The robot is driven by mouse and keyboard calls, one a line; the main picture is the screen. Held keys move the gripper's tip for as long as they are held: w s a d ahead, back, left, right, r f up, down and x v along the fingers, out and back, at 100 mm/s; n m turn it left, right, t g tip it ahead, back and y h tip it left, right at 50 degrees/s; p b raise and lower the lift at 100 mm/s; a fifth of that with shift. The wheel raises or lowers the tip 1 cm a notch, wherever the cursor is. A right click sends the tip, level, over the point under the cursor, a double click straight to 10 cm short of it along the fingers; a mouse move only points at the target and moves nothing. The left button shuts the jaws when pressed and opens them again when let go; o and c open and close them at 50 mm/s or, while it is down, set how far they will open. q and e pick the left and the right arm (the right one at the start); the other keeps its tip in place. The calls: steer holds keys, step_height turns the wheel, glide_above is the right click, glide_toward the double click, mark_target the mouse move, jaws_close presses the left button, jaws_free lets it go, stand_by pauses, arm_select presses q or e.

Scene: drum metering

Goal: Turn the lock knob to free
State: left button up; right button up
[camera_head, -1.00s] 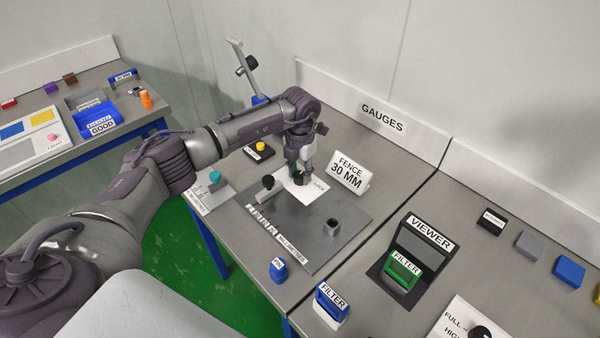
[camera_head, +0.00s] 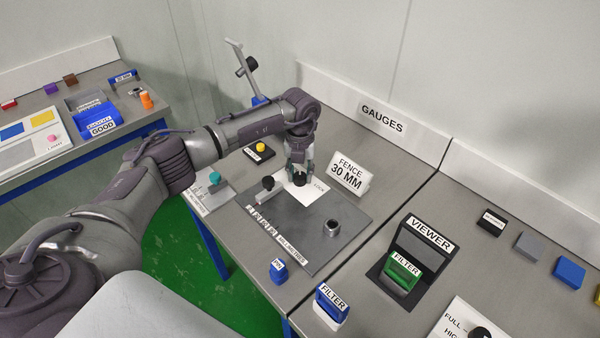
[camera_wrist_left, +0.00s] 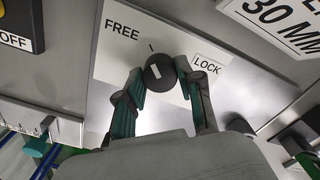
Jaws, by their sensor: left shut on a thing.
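The lock knob (camera_wrist_left: 158,73) is a round black knob with a short white mark on its top. It sits on a white plate (camera_wrist_left: 110,68) printed FREE at upper left and LOCK, boxed, at right. The white mark points up and slightly left in the left wrist view, toward a black tick between the two words. My left gripper (camera_wrist_left: 160,78) is shut on the knob, one finger on each side. In the head view, my left gripper (camera_head: 299,176) reaches down onto the knob at the back of the grey plate. My right gripper is not seen.
A FENCE 30 MM sign (camera_head: 349,175) stands close right of the gripper. A black-handled part (camera_head: 267,184) and a metal cylinder (camera_head: 331,228) are on the grey plate (camera_head: 310,235). A yellow-topped button (camera_head: 260,148) is behind left.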

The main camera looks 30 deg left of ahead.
mark_target(300, 175)
arm_select(q)
steer(key=o, duration=1.1)
steer(key=shift+o, duration=0.2)
step_height(300, 175, up, 12)
stand_by(0.3)
